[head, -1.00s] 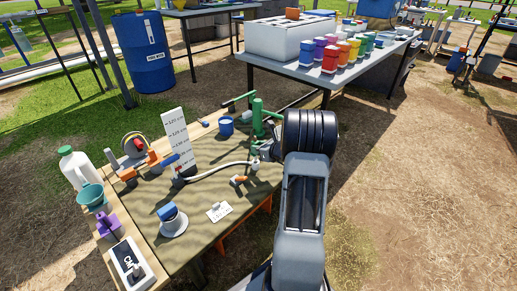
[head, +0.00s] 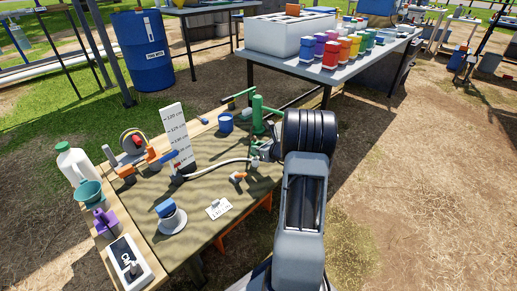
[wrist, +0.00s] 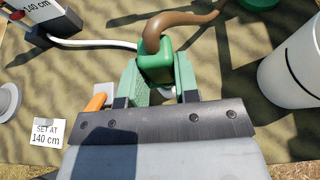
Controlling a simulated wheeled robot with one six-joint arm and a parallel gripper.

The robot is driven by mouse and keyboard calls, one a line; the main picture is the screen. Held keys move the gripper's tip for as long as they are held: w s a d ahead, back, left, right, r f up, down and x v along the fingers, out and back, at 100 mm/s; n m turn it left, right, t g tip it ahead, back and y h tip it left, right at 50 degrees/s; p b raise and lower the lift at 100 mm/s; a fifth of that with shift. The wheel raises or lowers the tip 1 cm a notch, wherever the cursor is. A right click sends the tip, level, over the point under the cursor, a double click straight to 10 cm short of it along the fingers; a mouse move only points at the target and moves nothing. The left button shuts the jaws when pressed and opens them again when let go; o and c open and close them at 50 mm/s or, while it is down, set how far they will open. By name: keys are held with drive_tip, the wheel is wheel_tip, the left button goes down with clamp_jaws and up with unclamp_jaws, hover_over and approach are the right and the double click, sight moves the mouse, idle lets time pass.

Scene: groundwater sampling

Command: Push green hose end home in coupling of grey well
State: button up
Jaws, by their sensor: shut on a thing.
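My gripper (wrist: 160,82) is shut on the green hose end (wrist: 157,64), with one green jaw on each side of it. A brown hose (wrist: 185,20) bends out of its top toward the upper right. A pale hose (wrist: 95,43) runs to the left from behind the green end. I cannot clearly make out the grey well's coupling; the jaws and green end cover what lies below them. A wide light-grey cylinder (wrist: 292,75) stands at the right of the wrist view, apart from the jaws. In the head view, my arm hides most of the gripper.
A valve with an orange handle (wrist: 97,102) lies close left of the jaws. A card (wrist: 46,132) reads "SET AT 140 cm". On the table (head: 205,235) are a blue-capped grey fitting (head: 174,219), a scale board (head: 178,135), a blue cup (head: 226,123) and a green pump (head: 258,115).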

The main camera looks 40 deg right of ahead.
drive_tip(key=shift+f+b, duration=0.8)
drive_tip(key=shift+f, duration=0.4)
drive_tip(key=o, duration=1.1)
drive_tip(key=shift+c, duration=0.2)
drive_tip(key=shift+s+d+r+p, duration=0.1)
drive_tip(key=shift+s+r+p, duration=0.2)
drive_tip(key=shift+s, duration=0.1)
drive_tip(key=p+v, duration=0.4)
drive_tip(key=v, duration=0.9)
drive_tip(key=shift+f+p, duration=0.2)
drive_tip(key=shift+p, duration=0.2)
